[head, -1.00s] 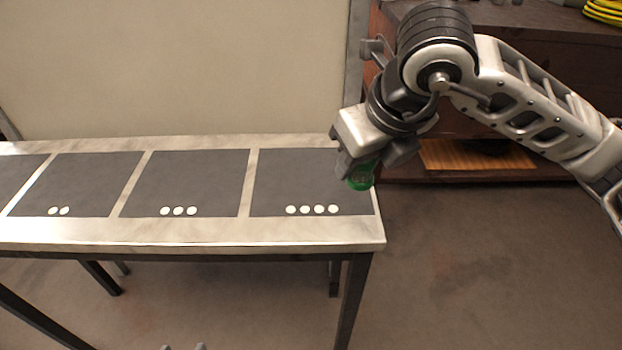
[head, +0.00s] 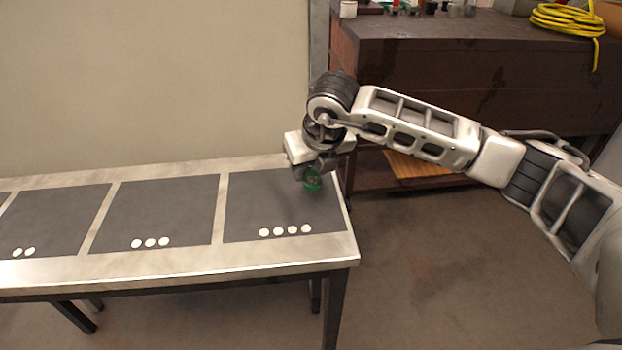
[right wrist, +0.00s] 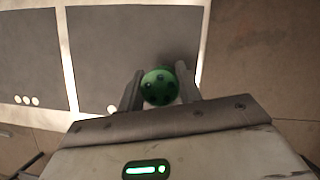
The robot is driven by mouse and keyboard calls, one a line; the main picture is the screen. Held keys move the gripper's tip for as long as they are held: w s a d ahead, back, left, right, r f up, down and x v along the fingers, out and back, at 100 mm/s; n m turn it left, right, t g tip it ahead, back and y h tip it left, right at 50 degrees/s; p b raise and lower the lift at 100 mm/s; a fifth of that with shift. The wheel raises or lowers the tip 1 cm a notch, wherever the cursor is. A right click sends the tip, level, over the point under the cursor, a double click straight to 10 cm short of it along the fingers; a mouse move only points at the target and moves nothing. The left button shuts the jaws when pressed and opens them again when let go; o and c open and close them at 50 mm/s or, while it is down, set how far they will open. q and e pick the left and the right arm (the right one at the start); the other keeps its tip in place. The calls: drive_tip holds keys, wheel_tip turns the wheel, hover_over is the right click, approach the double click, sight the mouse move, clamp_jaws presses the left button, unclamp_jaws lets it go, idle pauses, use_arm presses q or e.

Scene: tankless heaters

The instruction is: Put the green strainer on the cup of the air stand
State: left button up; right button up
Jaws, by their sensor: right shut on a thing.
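My right gripper (head: 304,172) is shut on the green strainer (head: 313,183), over the right end of the table. In the right wrist view the strainer (right wrist: 159,88) is a round green piece with dark holes, held between the two fingers (right wrist: 160,95). It appears above the mat with four dots (head: 270,208), near its right edge; I cannot tell the exact height. The gripper hides part of the strainer. I cannot make out the air stand or its cup in these frames. My left gripper is not in view.
The long table (head: 215,262) has several dark mats marked with white dots, and their visible surfaces are bare. A dark brown cabinet (head: 450,65) stands behind at right, with small items and a coiled yellow hose (head: 567,18) on top. The floor (head: 430,270) at right is clear.

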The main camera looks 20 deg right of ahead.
sight(311, 182)
drive_tip(key=shift+w+f, duration=0.4)
drive_tip(key=shift+f, duration=0.1)
drive_tip(key=shift+s+f, duration=0.1)
drive_tip(key=shift+f, duration=1.4)
drive_tip(key=o, duration=1)
